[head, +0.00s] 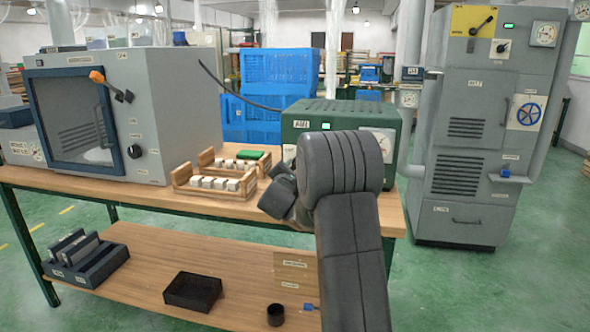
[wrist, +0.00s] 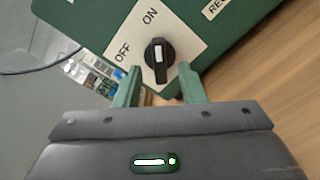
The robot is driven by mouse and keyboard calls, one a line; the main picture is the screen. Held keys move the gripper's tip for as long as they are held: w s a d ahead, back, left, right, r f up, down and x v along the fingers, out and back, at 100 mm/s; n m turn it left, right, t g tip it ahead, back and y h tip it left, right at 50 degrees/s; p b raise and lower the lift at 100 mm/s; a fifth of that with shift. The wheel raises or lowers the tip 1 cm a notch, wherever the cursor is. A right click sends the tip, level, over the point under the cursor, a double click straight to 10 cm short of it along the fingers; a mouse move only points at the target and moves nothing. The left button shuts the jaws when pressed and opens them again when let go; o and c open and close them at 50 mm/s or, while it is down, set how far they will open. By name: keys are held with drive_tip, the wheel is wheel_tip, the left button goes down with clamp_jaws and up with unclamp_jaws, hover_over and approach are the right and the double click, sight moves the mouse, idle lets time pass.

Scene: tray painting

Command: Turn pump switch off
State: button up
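The pump switch (wrist: 158,58) is a black rotary knob with a white mark, on a cream plate (wrist: 188,30) lettered OFF and ON. The mark points up in the wrist view, toward ON. The plate is on a dark green box, the unit (head: 330,108) at the right end of the bench in the head view. My gripper (wrist: 159,67) is open, its green fingers on either side of the knob with visible gaps. Whether the fingertips reach the knob in depth is unclear. In the head view my arm hides the switch and the fingers.
The wooden bench (head: 140,197) also holds a grey cabinet (head: 180,110) with a glass door and a wooden rack (head: 215,193) with white blocks. A lower shelf (head: 140,270) holds dark trays. A tall grey cabinet (head: 475,130) stands right, across clear green floor.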

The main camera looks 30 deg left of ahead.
drive_tip(key=shift+x, duration=1)
clamp_jaws()
